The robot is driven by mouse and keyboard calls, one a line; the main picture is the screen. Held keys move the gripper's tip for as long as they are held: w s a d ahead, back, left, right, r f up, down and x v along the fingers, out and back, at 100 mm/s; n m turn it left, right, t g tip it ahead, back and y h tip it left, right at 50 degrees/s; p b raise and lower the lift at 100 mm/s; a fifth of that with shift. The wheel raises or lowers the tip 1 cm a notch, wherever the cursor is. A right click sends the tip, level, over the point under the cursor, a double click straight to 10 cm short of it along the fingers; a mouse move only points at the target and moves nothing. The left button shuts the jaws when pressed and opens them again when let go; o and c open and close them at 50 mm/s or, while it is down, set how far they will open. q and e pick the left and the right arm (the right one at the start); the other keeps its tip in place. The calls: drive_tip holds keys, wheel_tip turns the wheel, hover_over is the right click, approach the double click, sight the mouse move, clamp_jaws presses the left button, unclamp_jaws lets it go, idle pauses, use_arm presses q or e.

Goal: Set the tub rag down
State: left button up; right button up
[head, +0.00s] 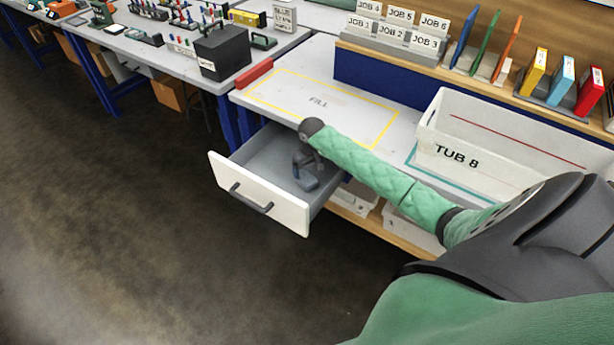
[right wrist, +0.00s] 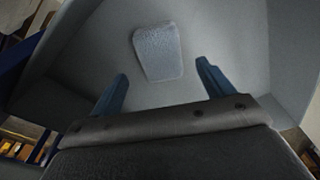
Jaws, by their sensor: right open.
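The rag, a folded blue-grey textured cloth (right wrist: 158,52), lies flat on the floor of the open drawer (head: 262,150). In the head view a small part of it (head: 308,184) shows below my right gripper. My right gripper (right wrist: 161,72) is open, its two blue fingers apart and empty, pointing at the rag. In the head view my right gripper (head: 304,172) reaches down inside the drawer, and my wrist and forearm hide part of it. The white tub marked TUB 8 (head: 458,152) stands on the bench to the right. My left gripper is out of view.
The yellow-outlined FILL area (head: 318,102) on the bench is empty. A red block (head: 254,73) lies at its left edge. Job cards (head: 392,33) and coloured folders (head: 535,72) stand behind. Another bench with a black box (head: 221,52) is at upper left.

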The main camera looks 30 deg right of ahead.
sight(309, 179)
drive_tip(key=r, duration=0.4)
drive_tip(key=shift+s+r, duration=0.1)
drive_tip(key=shift+s, duration=0.15)
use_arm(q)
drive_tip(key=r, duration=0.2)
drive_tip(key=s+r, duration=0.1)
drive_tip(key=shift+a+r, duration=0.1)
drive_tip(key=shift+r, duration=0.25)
use_arm(e)
drive_tip(key=shift+s+r, duration=0.1)
drive_tip(key=shift+r, duration=0.65)
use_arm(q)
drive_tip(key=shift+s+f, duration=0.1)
